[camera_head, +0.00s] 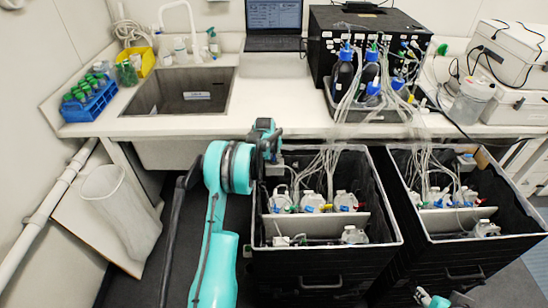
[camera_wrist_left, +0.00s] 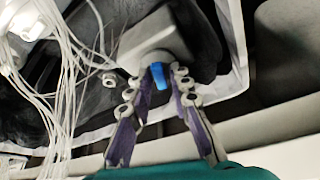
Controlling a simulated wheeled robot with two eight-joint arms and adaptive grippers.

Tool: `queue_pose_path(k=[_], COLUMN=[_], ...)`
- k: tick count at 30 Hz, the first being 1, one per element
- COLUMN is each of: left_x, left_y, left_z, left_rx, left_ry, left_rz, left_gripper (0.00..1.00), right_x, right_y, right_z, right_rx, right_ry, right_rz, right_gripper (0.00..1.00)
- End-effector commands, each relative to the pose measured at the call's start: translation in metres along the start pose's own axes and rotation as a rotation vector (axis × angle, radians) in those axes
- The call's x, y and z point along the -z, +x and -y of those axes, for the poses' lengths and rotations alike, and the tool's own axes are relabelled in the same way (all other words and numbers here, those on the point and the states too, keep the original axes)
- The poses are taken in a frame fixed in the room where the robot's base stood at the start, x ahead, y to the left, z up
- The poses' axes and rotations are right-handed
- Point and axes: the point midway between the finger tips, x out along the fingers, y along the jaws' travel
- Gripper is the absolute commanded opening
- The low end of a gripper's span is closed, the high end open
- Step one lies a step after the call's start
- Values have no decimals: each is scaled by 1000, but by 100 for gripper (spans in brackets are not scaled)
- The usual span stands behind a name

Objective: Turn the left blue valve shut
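The left blue valve (camera_wrist_left: 158,77) shows in the left wrist view as a small blue handle on a round grey fitting of a grey box (camera_wrist_left: 150,40). My left gripper (camera_wrist_left: 163,84) has its two fingers apart, one on each side of the handle. I cannot tell whether they touch it. In the head view my left gripper (camera_head: 274,158) is at the back left corner of the left black crate (camera_head: 326,272), and the valve is hidden there. A small part of my right arm (camera_head: 432,299) shows at the bottom edge; its finger state is unclear.
White tubes (camera_head: 330,160) run from the bench into the left crate, close to my left gripper. Bottles stand in that crate. A second black crate (camera_head: 470,255) stands to its right. The bench (camera_head: 290,122) edge is just behind; a waste bin (camera_head: 122,210) stands left.

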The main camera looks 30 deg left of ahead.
Motion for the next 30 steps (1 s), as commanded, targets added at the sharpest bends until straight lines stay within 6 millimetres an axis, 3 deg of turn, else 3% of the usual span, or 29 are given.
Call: queue_pose_path(k=[1, 2, 17, 30], left_x=[0, 0, 0, 1], left_y=[0, 0, 0, 0], left_z=[0, 0, 1, 4], left_rx=[0, 0, -28, -165], left_ry=[0, 0, 65, 396], left_rz=[0, 0, 0, 0], left_gripper=[7, 0, 0, 0], right_x=[0, 0, 0, 2], right_y=[0, 0, -1, -3], right_z=[0, 0, 0, 0], right_rx=[0, 0, 0, 0], right_ry=[0, 0, 0, 0], right_rz=[0, 0, 0, 0], right_gripper=[40, 40, 40, 40])
